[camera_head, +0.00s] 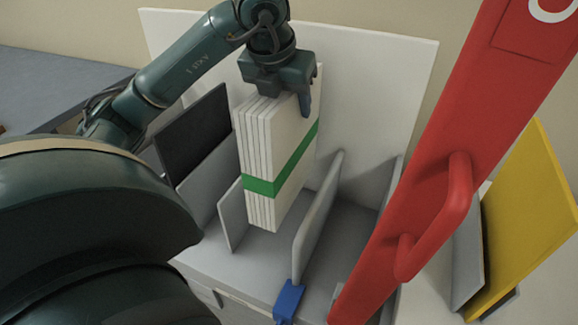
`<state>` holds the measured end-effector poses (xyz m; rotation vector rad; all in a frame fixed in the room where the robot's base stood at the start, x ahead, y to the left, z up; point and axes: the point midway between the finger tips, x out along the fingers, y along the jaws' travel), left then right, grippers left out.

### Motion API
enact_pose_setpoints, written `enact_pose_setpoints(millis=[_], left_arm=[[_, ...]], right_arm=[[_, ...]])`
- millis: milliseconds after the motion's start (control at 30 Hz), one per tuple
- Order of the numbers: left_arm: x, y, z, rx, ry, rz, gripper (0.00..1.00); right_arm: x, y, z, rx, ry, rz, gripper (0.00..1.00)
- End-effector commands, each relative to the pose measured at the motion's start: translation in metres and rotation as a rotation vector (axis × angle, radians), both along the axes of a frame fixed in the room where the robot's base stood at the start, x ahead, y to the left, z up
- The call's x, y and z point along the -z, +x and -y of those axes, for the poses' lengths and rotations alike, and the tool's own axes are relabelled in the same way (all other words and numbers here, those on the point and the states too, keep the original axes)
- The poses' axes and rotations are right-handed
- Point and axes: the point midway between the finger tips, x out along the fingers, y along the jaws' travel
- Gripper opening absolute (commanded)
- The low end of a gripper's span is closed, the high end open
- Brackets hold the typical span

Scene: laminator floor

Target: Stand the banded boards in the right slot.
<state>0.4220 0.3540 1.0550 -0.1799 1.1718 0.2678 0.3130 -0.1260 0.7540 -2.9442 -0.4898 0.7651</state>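The banded boards (289,150) are a stack of white boards with a green band (263,186) around their lower part. They are upright, slightly tilted in the picture. My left gripper (283,88) is shut on their top edge, with one finger visible on the right face and the other hidden. The boards' lower end is between a short grey divider (231,214) and a longer grey divider (318,215) of the grey rack (259,257). I cannot tell whether their bottom touches the rack floor. My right gripper is not in view.
A dark panel (193,134) stands left of the boards, and a white back panel (370,75) is behind. A blue piece (288,301) is at the longer divider's front end. A big red panel with a handle (455,200) crosses the right side, before a yellow panel (530,215).

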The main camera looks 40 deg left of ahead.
Motion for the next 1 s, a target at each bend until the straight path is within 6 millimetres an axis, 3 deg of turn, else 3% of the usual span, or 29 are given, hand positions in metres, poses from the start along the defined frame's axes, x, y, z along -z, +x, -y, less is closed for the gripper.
enact_pose_setpoints(millis=[33, 333, 500, 1000], left_arm=[[0.014, 0.000, 0.000, -0.001, -0.001, 0.002, 0.00], [0.046, -0.001, -0.001, -0.004, 0.000, -0.001, 0.00], [0.075, -0.001, -0.001, -0.004, 0.002, 0.000, 0.00], [0.129, 0.000, -0.001, -0.004, 0.002, 0.003, 0.00]], right_arm=[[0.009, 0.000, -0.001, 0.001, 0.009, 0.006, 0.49], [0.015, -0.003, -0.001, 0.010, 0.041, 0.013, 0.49], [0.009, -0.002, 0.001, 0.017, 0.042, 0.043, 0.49], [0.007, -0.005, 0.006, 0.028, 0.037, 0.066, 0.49]])
